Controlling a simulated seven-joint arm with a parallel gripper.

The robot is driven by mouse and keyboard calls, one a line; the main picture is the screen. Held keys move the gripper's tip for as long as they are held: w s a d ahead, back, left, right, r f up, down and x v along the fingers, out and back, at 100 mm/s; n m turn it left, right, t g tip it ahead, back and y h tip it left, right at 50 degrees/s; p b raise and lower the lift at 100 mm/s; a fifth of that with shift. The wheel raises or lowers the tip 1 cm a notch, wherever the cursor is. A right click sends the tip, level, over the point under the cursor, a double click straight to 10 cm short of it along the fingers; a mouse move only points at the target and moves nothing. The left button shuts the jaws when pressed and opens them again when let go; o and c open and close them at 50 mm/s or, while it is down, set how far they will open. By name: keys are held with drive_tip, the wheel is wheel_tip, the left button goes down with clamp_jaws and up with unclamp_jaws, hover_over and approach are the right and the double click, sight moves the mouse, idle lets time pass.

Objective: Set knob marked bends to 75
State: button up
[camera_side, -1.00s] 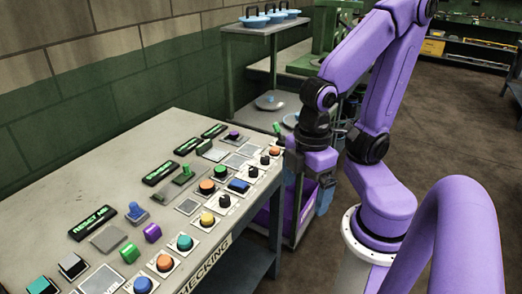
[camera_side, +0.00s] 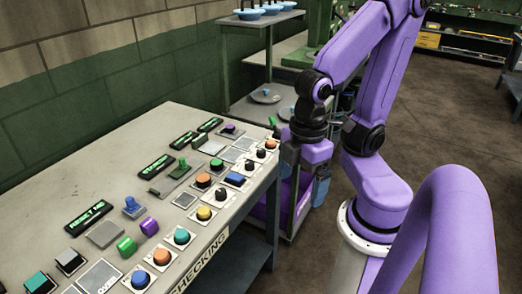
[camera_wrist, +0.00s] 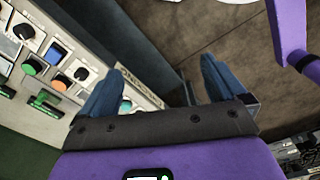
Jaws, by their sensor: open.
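The console (camera_side: 63,180) carries several round knobs on white plates, but their labels are too small to read, so I cannot tell which is marked bends. Black knobs show at the right end, such as a black knob (camera_side: 221,194) and another black knob (camera_side: 249,166). In the wrist view a black knob (camera_wrist: 24,32) and a second one (camera_wrist: 82,73) are at the left. My gripper (camera_wrist: 160,88) is open, its blue fingers apart with nothing between them. In the side view my gripper hangs beyond the console's right edge, one blue finger (camera_side: 321,188) showing.
Orange, yellow, teal and blue knobs and buttons crowd the panel, with a green lever (camera_side: 183,164) and a blue joystick (camera_side: 132,206) standing up. Green-lit displays (camera_side: 89,217) line its back. A shelf cart (camera_side: 258,112) stands behind. Floor is open at the right.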

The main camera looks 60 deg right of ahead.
drive_tip(key=shift+w, duration=0.1)
drive_tip(key=c, duration=0.5)
drive_tip(key=shift+w, duration=0.4)
drive_tip(key=shift+c, duration=0.2)
drive_tip(key=w+d+m, duration=0.1)
drive_tip(key=w+m, duration=0.2)
drive_tip(key=w, duration=0.6)
drive_tip(key=m, duration=0.7)
hover_over(262, 150)
wheel_tip(262, 150, down, 17)
drive_tip(key=shift+f, duration=0.15)
drive_tip(key=c, duration=1)
